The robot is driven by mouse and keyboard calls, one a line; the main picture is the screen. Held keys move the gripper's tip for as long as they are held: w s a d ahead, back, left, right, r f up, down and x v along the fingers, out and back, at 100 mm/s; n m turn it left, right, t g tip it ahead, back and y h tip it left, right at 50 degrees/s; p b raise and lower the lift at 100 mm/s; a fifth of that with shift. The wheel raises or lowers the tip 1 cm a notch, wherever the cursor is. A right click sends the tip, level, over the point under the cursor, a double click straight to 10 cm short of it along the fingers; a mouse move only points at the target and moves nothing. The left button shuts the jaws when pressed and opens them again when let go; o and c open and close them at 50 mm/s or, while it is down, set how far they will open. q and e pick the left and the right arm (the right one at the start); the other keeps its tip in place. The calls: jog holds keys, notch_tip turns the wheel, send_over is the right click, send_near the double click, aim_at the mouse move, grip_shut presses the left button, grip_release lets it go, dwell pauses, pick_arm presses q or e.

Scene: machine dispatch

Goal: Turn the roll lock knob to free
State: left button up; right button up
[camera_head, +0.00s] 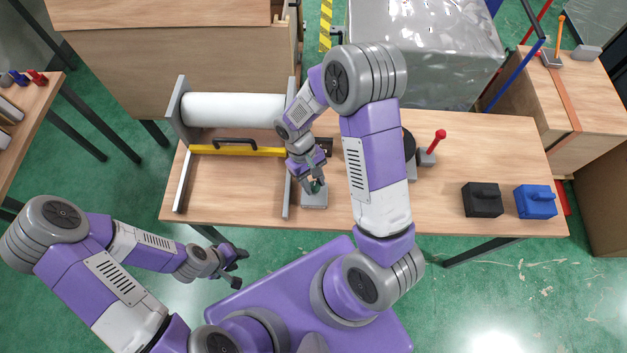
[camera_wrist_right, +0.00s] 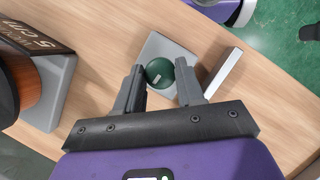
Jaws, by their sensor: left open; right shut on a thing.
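The roll lock knob is a dark green round knob (camera_wrist_right: 160,73) with a small pale mark on its top. It sits on a light grey square base (camera_wrist_right: 154,48) on the wooden table; the base also shows in the head view (camera_head: 314,201). My right gripper (camera_head: 317,186) is over the base from above, and its two fingers (camera_wrist_right: 162,88) are on either side of the knob, shut on it. The gripper hides most of the knob in the head view. My left gripper (camera_head: 238,266) is open and empty, off the table's front edge.
A white roll (camera_head: 232,109) lies in a grey frame behind a yellow bar (camera_head: 215,150) with a black handle. A red lever (camera_head: 437,139), a black block (camera_head: 482,200) and a blue block (camera_head: 535,202) stand to the right. A grey rail (camera_wrist_right: 220,72) runs beside the knob base.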

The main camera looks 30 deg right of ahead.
jog(key=shift+n, duration=0.5)
jog(key=shift+h, duration=0.3)
jog(key=o, duration=1)
jog(key=v, duration=0.7)
jog(key=shift+r, duration=0.3)
